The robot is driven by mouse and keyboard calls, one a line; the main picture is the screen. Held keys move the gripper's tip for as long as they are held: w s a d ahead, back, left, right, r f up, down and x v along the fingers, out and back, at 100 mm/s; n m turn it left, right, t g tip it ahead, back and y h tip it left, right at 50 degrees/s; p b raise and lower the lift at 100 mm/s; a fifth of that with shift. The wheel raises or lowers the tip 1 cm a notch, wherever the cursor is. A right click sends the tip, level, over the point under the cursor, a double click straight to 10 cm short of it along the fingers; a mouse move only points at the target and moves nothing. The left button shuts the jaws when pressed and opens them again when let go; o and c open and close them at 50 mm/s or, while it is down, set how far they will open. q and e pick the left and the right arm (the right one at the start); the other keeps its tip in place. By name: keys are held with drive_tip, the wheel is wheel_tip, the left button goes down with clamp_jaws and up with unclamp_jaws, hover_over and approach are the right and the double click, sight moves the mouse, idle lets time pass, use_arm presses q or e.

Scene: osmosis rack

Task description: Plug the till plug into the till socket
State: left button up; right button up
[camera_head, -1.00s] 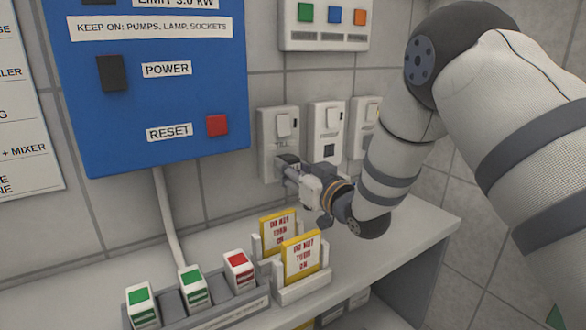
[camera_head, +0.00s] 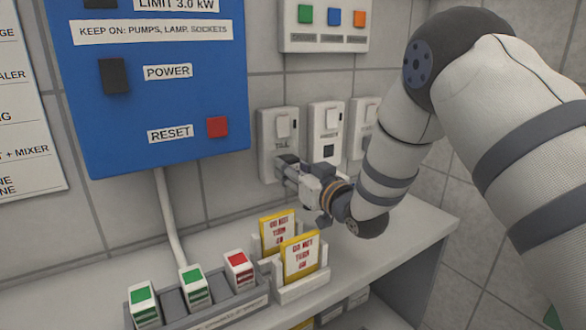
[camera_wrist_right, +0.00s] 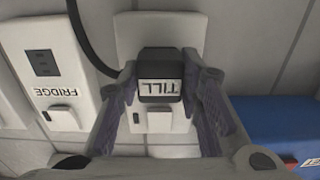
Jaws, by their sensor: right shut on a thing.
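The till socket (camera_head: 277,129) is a white wall plate with a rocker switch, labelled TILL, left of the other sockets. My right gripper (camera_head: 288,167) reaches it from the right, at its lower part. The till plug (camera_wrist_right: 160,76) is black with a white TILL label. In the right wrist view my right gripper (camera_wrist_right: 163,88) has its fingers on both sides of the plug, shut on it. The plug sits in front of the socket plate (camera_wrist_right: 158,28); its pins are hidden, so I cannot tell how deep it sits. My left gripper is not in view.
The fridge socket (camera_wrist_right: 52,72) is beside the till socket, with a black cable nearby. A blue panel (camera_head: 150,100) hangs at the left. Below, the shelf (camera_head: 400,222) holds yellow-edged tags (camera_head: 300,257) and a grey tray (camera_head: 228,311) of coloured blocks.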

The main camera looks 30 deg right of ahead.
drive_tip(key=shift+w, duration=0.5)
drive_tip(key=o, duration=1.1)
drive_tip(key=shift+o, duration=0.2)
drive_tip(key=s, duration=1.2)
drive_tip(key=shift+d, duration=0.45)
drive_tip(key=shift+f, duration=0.1)
